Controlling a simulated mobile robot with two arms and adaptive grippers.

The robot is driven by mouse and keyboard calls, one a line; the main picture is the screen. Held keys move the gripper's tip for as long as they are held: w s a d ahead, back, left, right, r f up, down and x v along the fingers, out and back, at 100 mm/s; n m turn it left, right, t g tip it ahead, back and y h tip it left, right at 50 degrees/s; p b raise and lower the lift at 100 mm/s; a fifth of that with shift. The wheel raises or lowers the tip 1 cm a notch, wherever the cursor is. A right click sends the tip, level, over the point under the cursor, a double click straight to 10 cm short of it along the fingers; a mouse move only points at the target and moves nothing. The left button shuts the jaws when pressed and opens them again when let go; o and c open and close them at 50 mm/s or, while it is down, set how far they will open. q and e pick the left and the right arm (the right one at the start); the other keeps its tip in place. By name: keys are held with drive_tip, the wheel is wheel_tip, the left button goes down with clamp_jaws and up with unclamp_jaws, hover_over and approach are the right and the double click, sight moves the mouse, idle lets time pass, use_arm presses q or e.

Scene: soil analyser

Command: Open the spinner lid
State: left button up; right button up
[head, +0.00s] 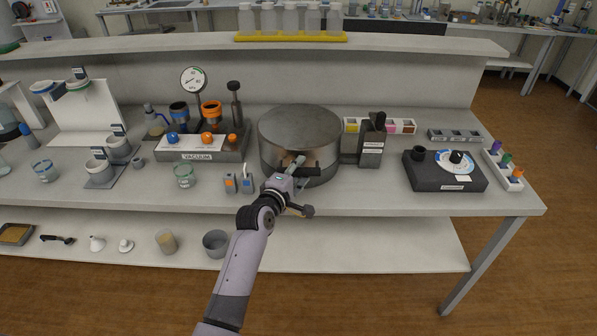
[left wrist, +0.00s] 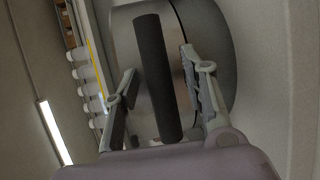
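The spinner is a wide round metal drum (head: 300,128) at the middle of the bench, and its lid looks shut. A dark bar handle (head: 311,171) sticks out at its front. My left gripper (head: 297,170) is at this handle. In the left wrist view the handle (left wrist: 156,80) stands between the two fingers of my left gripper (left wrist: 158,62). The fingers are spread, with a gap visible on each side of the bar. The drum (left wrist: 215,40) fills the view behind it. My right gripper is not in view.
A vacuum station (head: 198,153) with a gauge stands left of the drum. A dark labelled holder (head: 371,148) stands close on its right. Small orange-marked blocks (head: 231,184) sit left of my gripper. A black device (head: 440,178) is farther right. The front bench right of my gripper is clear.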

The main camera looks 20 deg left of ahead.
use_arm(q)
clamp_jaws()
idle(0.5)
idle(0.3)
